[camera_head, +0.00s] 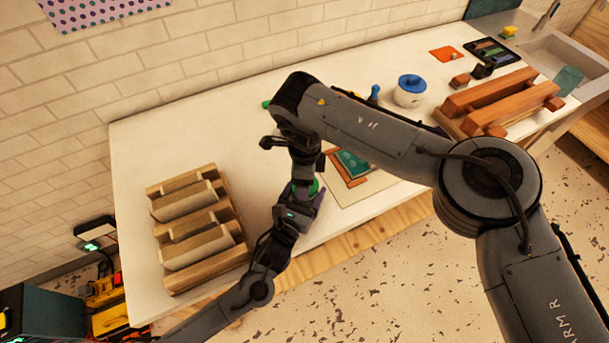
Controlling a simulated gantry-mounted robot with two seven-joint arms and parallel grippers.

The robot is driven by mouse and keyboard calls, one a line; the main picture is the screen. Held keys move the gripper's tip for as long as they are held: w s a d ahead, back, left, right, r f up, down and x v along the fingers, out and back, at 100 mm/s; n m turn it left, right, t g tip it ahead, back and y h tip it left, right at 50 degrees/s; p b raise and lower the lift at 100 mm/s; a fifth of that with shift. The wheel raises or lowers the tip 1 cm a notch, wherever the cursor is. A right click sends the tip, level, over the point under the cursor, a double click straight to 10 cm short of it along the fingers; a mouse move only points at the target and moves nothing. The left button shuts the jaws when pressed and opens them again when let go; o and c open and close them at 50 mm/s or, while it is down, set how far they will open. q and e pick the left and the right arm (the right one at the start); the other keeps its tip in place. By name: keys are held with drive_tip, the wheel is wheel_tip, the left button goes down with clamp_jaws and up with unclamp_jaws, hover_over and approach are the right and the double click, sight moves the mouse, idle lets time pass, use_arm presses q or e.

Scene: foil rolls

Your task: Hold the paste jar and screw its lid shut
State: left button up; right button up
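A small round green thing (316,187), which may be the paste jar or its lid, shows near the table's front edge. Purple parts (319,199) sit beside it; I cannot tell whether they belong to the jar or my gripper. My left gripper (303,194) is at the green thing, reaching in from the lower left. My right gripper (306,168) points down directly above it, close to or touching it. The two grippers hide most of the jar, and whether their fingers are closed on it is not clear. I cannot tell how the lid sits.
A wooden rack (203,262) holds beige rolls at the left. A mat (345,199) with a green-and-brown piece lies just right of the grippers. A white pot with a blue lid (410,92) stands behind my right arm. A reddish wooden rack (490,105) and sink (565,55) are farther right.

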drive_tip(key=shift+f, duration=0.55)
idle(0.6)
